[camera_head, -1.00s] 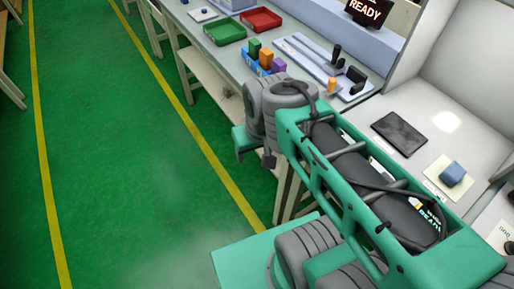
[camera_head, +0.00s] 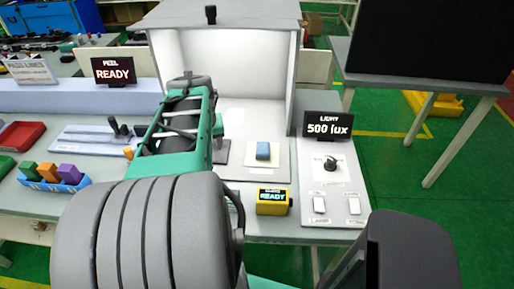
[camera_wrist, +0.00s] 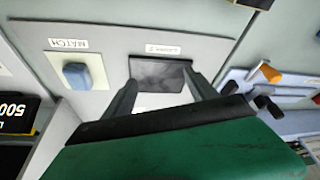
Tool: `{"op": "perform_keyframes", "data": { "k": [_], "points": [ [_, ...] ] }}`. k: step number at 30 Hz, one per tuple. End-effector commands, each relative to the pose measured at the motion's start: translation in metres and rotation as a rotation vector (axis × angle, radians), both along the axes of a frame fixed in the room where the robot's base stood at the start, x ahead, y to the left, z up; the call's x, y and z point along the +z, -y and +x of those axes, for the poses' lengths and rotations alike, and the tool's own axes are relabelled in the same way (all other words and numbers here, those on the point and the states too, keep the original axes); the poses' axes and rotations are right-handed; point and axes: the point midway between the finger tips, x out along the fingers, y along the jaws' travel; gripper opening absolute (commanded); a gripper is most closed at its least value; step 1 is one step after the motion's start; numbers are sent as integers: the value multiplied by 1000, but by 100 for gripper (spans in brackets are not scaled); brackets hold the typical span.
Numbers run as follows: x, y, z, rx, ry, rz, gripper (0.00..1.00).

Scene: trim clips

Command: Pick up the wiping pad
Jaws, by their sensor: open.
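A blue block with rounded edges (camera_head: 263,151) lies on a cream card inside the white light booth. It also shows in the wrist view (camera_wrist: 76,75), left of my fingers, on the card labelled MATCH. No label names a wiping pad, so I cannot tell whether this block is it. My gripper (camera_wrist: 161,79) is open, with its two dark fingers spread and nothing visibly held. A flat dark panel (camera_wrist: 158,73) appears between and beyond the fingertips. In the head view my arm hides the gripper and most of the panel.
A 500 lux display (camera_head: 328,128) and a knob (camera_head: 330,164) are on the right. A blue tray (camera_head: 54,181) of coloured clips and a red tray (camera_head: 22,135) are left. The booth's side walls bound the space.

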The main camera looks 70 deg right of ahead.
Motion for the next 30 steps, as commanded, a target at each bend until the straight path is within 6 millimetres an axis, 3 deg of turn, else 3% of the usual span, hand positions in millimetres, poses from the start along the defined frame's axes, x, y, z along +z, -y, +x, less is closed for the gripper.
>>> {"op": "perform_keyframes", "data": {
  "k": [1,3,6,8,17,24,30],
  "points": [
    [1,28,-37,-104,2,-3,66],
    [2,56,-81,-212,6,-12,66],
    [2,77,-127,-312,9,-22,66],
    [2,82,-141,-341,10,-25,66],
    [-32,95,-144,-353,9,-23,66],
    [-69,108,-143,-353,9,-25,66],
    [-72,109,-142,-354,10,-28,66]
  ]
}}
